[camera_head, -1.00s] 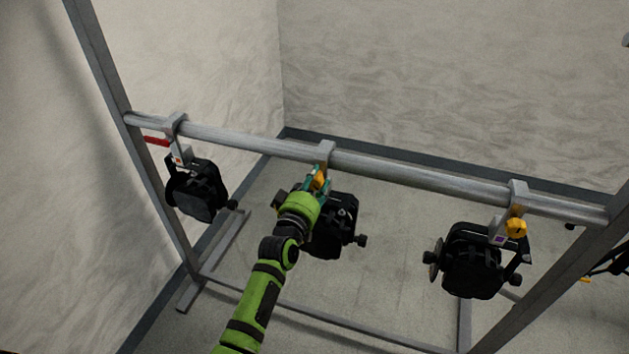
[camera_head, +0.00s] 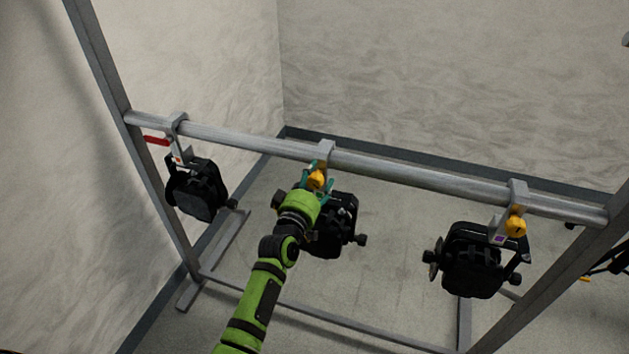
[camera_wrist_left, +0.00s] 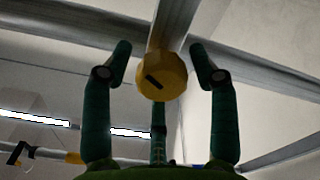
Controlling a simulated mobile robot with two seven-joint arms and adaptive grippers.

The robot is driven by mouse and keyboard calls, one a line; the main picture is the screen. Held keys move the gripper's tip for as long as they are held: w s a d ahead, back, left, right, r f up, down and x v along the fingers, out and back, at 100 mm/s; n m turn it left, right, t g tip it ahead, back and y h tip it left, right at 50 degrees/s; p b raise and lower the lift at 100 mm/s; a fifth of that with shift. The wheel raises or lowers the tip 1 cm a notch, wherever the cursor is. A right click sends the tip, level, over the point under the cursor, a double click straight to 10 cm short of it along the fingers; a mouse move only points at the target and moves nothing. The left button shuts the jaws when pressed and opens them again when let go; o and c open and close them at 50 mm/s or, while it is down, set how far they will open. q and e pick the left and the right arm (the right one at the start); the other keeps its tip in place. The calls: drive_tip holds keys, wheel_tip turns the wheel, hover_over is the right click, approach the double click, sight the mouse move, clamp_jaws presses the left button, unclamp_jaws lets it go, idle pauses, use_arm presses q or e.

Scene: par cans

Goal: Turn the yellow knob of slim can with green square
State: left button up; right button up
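The middle can (camera_head: 333,232) hangs from the rail, with its yellow knob (camera_head: 316,179) on the clamp above it. My left gripper (camera_head: 317,184) is at this knob, with its arm partly covering the can. In the left wrist view the yellow knob (camera_wrist_left: 162,76) sits between the two green fingers of the left gripper (camera_wrist_left: 160,68), with a gap on both sides. A dark slot on the knob's face is tilted. No green square can be seen on the middle can; my gripper hides part of its clamp. My right gripper is not in view.
A metal rail (camera_head: 410,173) runs across the frame. A can with a red handle (camera_head: 157,141) hangs at the left. Another can (camera_head: 473,262) with a yellow knob (camera_head: 515,226) and a purple square (camera_head: 499,239) hangs at the right. Floor is open below.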

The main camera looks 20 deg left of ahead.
use_arm(q)
drive_tip(key=shift+s+f, duration=0.1)
drive_tip(key=shift+f, duration=0.05)
drive_tip(key=s, duration=1.1)
drive_tip(key=shift+s+a, duration=0.15)
drive_tip(key=shift+s, duration=0.25)
drive_tip(key=s+d+f+m+g+b, duration=0.1)
drive_tip(key=s+f+m+g, duration=0.2)
drive_tip(key=f, duration=0.8)
drive_tip(key=s+d+f+g+h+b, duration=0.15)
drive_tip(key=s+f, duration=0.35)
drive_tip(key=f, duration=0.6)
drive_tip(key=s+f+m+g+y, duration=0.15)
drive_tip(key=s+f+g, duration=0.25)
drive_tip(key=f, duration=0.7)
drive_tip(key=s+a+f+m+g, duration=0.2)
drive_tip(key=s+f, duration=0.5)
drive_tip(key=s, duration=0.4)
drive_tip(key=s+a+f+m+g+b, duration=0.1)
drive_tip(key=s+a+f+m+g, duration=0.1)
drive_tip(key=s+f, duration=0.5)
drive_tip(key=s+a+f+m+g, duration=0.1)
drive_tip(key=s+f+g, duration=0.3)
drive_tip(key=s, duration=1.1)
wheel_tip(320, 180, down, 3)
drive_tip(key=shift+a+r+m+y+b, duration=0.1)
drive_tip(key=shift+a+m+y+b, duration=0.25)
drive_tip(key=shift+m, duration=0.3)
